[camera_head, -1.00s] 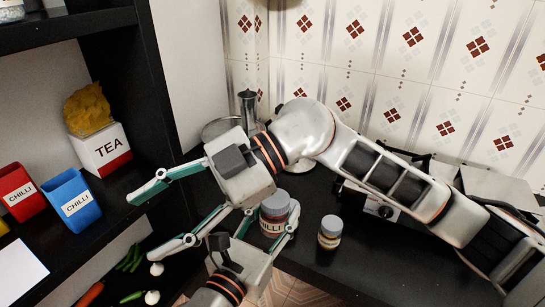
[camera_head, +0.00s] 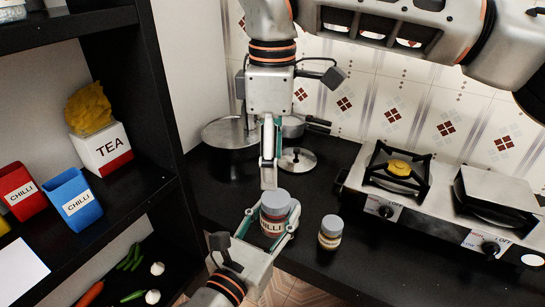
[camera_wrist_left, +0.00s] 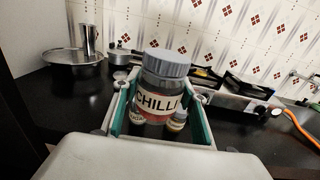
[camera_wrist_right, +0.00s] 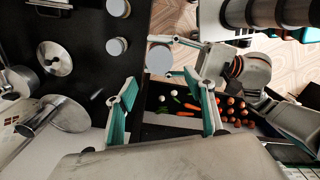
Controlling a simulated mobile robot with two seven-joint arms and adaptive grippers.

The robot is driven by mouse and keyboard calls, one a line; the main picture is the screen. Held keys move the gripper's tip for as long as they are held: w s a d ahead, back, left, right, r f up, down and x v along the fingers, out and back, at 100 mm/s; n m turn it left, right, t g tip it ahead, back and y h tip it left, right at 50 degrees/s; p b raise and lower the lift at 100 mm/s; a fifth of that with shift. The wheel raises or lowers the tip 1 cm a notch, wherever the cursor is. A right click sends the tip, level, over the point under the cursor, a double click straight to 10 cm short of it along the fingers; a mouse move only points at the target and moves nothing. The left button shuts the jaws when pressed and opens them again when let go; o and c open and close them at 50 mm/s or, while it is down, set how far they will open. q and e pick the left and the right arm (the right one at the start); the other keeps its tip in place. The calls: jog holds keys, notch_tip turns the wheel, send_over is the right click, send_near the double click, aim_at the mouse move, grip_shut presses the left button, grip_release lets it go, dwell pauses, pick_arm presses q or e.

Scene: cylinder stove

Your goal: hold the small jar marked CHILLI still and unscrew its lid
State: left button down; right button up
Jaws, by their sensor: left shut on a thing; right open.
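Another small grey-lidded jar (camera_head: 330,232) stands close to the right. A pot (camera_head: 230,135), a loose pot lid (camera_head: 298,160) and a stove (camera_head: 400,205) are behind. A dark shelf (camera_head: 165,185) with bins is at left.

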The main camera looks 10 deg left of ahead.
aim_at(274, 196)
jog(key=shift+d+f, duration=0.15)
jog(key=shift+f, duration=0.1)
notch_tip(274, 196, down, 7)
jog(key=shift+f, duration=0.15)
jog(key=c, duration=1.1)
jog(key=shift+c, duration=0.2)
